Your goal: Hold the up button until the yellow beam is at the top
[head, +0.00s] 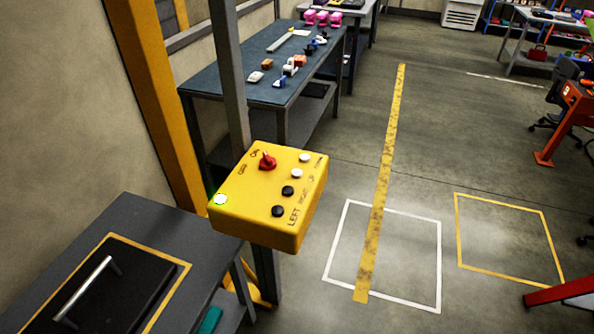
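A yellow control box (255,232) is fixed on a grey upright post in the middle of the head view. Its top face has two white buttons and two black buttons along the right side, with the labels LEFT, RIGHT, UP and DOWN. The white button beside UP (297,173) is uncovered, and nothing touches it. A red knob (267,162) sits beside OFF and ON marks. Neither gripper shows.
A dark bench with a handled black panel (100,290) is at the near left. A blue-topped table (225,78) with small parts stands behind the box. The floor to the right is open, with a yellow stripe (385,170) and marked squares.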

